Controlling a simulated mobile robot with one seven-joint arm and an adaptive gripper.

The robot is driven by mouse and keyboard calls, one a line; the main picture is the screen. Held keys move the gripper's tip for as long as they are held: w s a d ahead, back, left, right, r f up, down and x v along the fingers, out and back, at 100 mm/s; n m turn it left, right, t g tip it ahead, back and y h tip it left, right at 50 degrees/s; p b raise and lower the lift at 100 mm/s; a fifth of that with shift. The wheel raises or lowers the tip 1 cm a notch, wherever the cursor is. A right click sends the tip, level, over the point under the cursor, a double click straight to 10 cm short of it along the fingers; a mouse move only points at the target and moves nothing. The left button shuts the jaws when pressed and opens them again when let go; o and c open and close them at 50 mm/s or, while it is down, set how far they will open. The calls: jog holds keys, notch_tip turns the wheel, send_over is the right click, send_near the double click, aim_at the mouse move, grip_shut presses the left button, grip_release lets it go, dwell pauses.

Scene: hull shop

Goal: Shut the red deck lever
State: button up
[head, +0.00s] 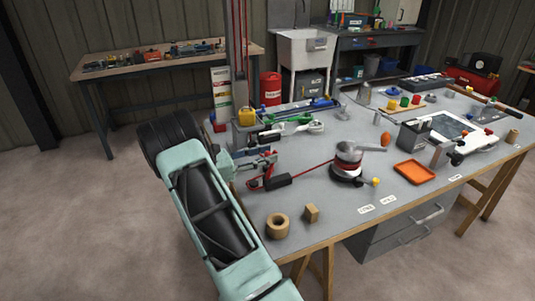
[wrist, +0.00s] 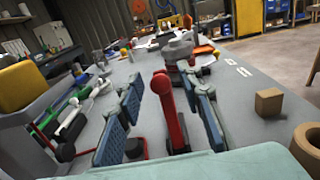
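The red deck lever (wrist: 166,100) stands raised in the wrist view, its rounded end up and its lower part near dark fittings on the bench. My gripper (wrist: 160,112) is open, with one blue pad to the left of the lever and one to the right. Gaps show between the lever and both pads, so neither seems to touch it. In the head view my gripper (head: 264,160) is low over the left part of the bench, beside a black block (head: 278,181) with a red line. The lever is hard to separate from my fingers there.
A winch (head: 348,163) stands to the right on the grey bench (head: 330,215). A tape roll (head: 277,224) and a wooden block (head: 311,213) are near the front edge. Green and white fittings (head: 290,127) lie behind my gripper, near a yellow object (head: 246,117). An orange tray (head: 414,172) is farther right.

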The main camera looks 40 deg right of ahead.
jog(key=shift+s+d, duration=0.1)
jog(key=shift+d, duration=0.3)
jog(key=shift+c, duration=0.3)
grip_shut()
